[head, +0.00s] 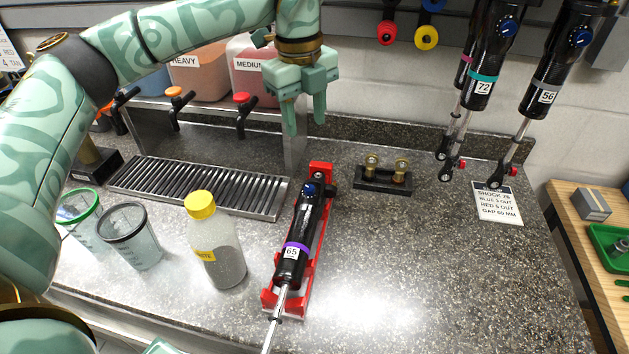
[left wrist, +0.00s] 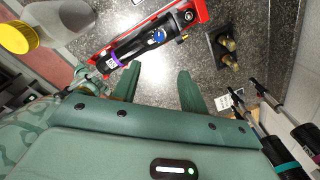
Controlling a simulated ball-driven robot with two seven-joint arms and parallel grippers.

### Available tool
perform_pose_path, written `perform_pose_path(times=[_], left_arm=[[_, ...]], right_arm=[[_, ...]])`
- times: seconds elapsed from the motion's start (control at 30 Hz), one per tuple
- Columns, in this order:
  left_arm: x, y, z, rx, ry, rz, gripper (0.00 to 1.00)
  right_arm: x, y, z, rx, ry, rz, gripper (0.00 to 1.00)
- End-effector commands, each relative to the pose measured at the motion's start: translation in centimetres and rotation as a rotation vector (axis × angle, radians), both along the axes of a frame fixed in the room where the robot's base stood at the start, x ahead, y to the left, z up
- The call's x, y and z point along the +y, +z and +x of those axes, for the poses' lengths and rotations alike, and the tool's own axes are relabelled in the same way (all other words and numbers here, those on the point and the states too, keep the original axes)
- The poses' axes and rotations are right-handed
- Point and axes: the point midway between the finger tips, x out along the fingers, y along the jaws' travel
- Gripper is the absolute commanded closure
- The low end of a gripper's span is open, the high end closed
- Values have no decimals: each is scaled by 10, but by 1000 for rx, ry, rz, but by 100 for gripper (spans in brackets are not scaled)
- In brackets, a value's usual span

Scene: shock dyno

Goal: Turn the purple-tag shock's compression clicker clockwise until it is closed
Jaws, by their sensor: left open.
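The purple-tag shock (head: 299,235) lies in a red cradle (head: 322,171). It has a black body, a purple band and a label reading 65. A blue knob (head: 308,188) sits near its upper end; the knob also shows in the left wrist view (left wrist: 159,36). Its silver rod runs out of the bottom of the head view, so its lower end is hidden there. My left gripper (head: 304,125) hangs open and empty above the counter, behind and above the knob end, apart from the shock. In the left wrist view its spread fingers (left wrist: 160,78) point toward the shock. My right gripper is not in view.
A bottle with a yellow cap (head: 216,245) stands left of the cradle. A black block with brass fittings (head: 383,181) sits right of its upper end. Shocks labelled 72 (head: 483,75) and 56 (head: 547,85) hang at upper right. The counter's right front is clear.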

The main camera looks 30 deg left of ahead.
Motion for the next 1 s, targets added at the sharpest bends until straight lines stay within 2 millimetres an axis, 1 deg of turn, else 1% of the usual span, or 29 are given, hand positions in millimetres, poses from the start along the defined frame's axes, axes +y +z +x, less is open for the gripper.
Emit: perform_pose_path(times=[0.07, 0.17, 0.27, 0.5, 0.6, 0.7, 0.8, 1.0], left_arm=[[4, -5, 0, 4, 24, 13, 57], [4, -20, 0, 6, 25, 14, 57], [3, -44, 1, 9, 21, 12, 57], [1, -107, 4, 8, 19, 11, 57], [0, -128, 5, 7, 18, 10, 57], [0, -143, 6, 6, 18, 11, 57], [-1, -153, 6, 4, 17, 10, 57], [-1, -160, 7, 3, 17, 10, 57]], right_arm=[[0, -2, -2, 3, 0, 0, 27], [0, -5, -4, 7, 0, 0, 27], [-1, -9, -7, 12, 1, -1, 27], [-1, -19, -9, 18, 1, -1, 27], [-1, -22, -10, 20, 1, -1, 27], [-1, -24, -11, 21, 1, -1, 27], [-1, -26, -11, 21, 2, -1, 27], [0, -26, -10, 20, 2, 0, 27]])
